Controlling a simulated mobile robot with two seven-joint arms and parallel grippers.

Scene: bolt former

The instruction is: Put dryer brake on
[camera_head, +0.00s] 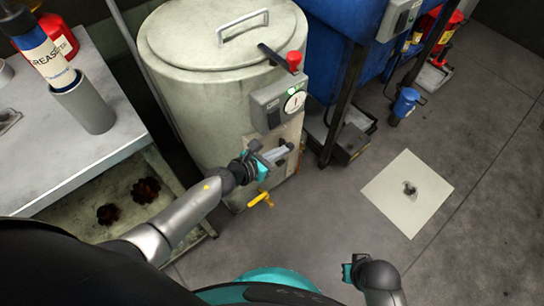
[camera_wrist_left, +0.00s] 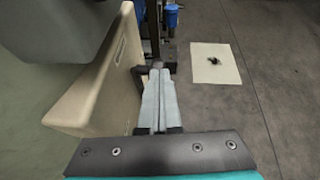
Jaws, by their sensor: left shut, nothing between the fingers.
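The dryer (camera_head: 200,100) is a cream drum with a lid and a grey control box (camera_head: 278,103) on its side. A lever with a red knob (camera_head: 294,58) stands above that box. My left gripper (camera_head: 284,152) is shut and empty, beside the beige panel (camera_head: 291,130) below the box. In the left wrist view its closed fingers (camera_wrist_left: 157,95) lie right of the beige panel (camera_wrist_left: 100,85), close to a small dark part (camera_wrist_left: 148,74); I cannot tell if they touch. My right gripper (camera_head: 350,271) is low at the bottom, away from the dryer; its fingers are unclear.
A yellow handle (camera_head: 261,199) sits low on the dryer. A workbench (camera_head: 70,140) with a grease tube (camera_head: 42,50) is at left. Blue machinery (camera_head: 340,50) stands behind. A pale floor sheet (camera_head: 400,205) lies right, with open floor around it.

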